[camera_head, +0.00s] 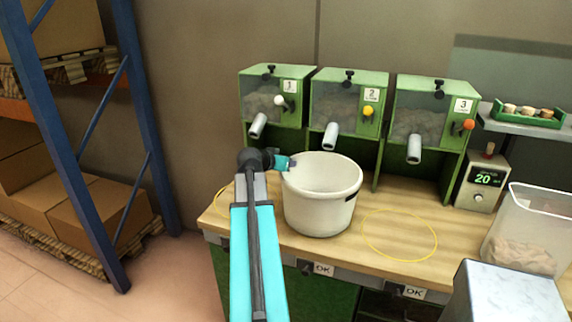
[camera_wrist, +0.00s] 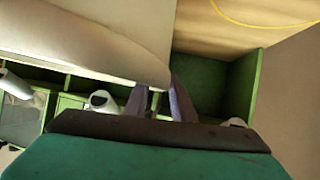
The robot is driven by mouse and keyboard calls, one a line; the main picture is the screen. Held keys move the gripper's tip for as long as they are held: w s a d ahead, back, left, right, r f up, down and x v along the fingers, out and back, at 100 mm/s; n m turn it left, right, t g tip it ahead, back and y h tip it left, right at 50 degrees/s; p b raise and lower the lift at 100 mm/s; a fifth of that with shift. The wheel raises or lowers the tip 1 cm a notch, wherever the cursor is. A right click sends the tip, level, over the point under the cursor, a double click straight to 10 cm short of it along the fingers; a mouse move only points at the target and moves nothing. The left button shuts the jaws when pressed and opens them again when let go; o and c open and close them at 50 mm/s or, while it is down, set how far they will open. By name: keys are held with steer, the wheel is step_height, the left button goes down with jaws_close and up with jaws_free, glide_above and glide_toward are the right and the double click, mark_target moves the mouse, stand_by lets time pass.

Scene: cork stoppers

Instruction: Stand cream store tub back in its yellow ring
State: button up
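The cream tub (camera_head: 318,205) stands upright, mouth up and empty as far as I see, at the left-middle of the wooden bench. I cannot tell if its base touches the wood. My gripper (camera_head: 289,163) is at the tub's left rim. In the wrist view the tub (camera_wrist: 90,35) fills the upper left, and my gripper's dark fingers (camera_wrist: 160,100) are at its edge with a narrow gap between them. Whether they clamp the rim is unclear. A yellow ring (camera_head: 437,241) lies bare right of the tub. Another yellow ring (camera_head: 215,204) shows partly behind my arm.
Three green dispensers (camera_head: 350,100) with grey spouts line the back, behind the tub. A scale-like box (camera_head: 482,182) with a display and a clear bin (camera_head: 530,225) stand at the right. A grey box (camera_head: 510,295) is front right. A blue rack (camera_head: 150,150) stands left.

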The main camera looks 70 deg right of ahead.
steer(key=shift+r, duration=0.15)
steer(key=b+v, duration=0.2)
steer(key=v, duration=1)
stand_by(0.6)
